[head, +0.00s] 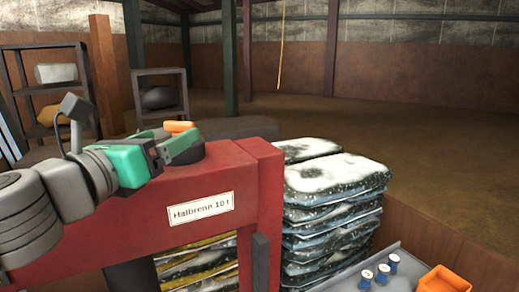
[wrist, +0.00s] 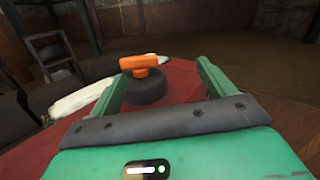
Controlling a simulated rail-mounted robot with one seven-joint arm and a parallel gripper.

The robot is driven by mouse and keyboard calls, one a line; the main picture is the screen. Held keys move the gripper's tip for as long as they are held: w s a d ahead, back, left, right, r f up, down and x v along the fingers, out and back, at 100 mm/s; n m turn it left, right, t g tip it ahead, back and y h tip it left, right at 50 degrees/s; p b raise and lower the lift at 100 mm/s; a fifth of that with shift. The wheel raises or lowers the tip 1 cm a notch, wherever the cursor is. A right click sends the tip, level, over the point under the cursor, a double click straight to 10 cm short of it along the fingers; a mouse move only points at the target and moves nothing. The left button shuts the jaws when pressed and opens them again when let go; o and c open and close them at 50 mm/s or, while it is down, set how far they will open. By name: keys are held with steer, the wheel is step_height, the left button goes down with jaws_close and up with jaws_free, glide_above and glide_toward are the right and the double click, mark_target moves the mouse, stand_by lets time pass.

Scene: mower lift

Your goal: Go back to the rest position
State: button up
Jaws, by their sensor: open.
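My gripper (head: 178,142) is green and hangs at the left, over the top of a large red body (head: 140,232) with a white label reading "Halbrenn 10 l". In the wrist view my gripper (wrist: 164,68) has its two fingers spread apart with nothing held between them. An orange handle (wrist: 142,64) on a dark round cap (wrist: 147,88) lies just beyond the fingers, left of centre. The orange handle also shows in the head view (head: 180,126), right by the fingertips. I cannot tell whether a finger touches the cap.
Stacked bags (head: 330,205) stand right of the red body. Shelves (head: 158,92) and posts stand behind; the brown floor (head: 440,150) at right is clear.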

steer(key=s+d+r+n+h, duration=0.1)
steer(key=d+r+h, duration=0.1)
steer(key=d, duration=0.5)
steer(key=s+d+r+h, duration=0.2)
steer(key=d, duration=0.4)
steer(key=s+d+r+n+h, duration=0.1)
steer(key=d+h, duration=0.2)
steer(key=d, duration=0.4)
steer(key=s+d+r+n+t+h, duration=0.1)
steer(key=s+d+r+n+h, duration=0.3)
steer(key=s+d+r+n, duration=0.35)
steer(key=s+a+f+n+t+y, duration=0.2)
steer(key=s+a+n+t+y, duration=0.15)
steer(key=n+y, duration=0.4)
steer(key=s+a+f+n+t+y, duration=0.25)
steer(key=s+n+t+y, duration=0.2)
steer(key=n, duration=0.65)
steer(key=s+a+f+n+g+y, duration=0.1)
steer(key=s+a+f+n+y, duration=0.1)
steer(key=a+f+n+y, duration=0.4)
step_height(320, 180, down, 3)
steer(key=n+y, duration=0.1)
steer(key=n, duration=0.4)
steer(key=shift+s+f, duration=0.15)
steer(key=shift+a, duration=0.1)
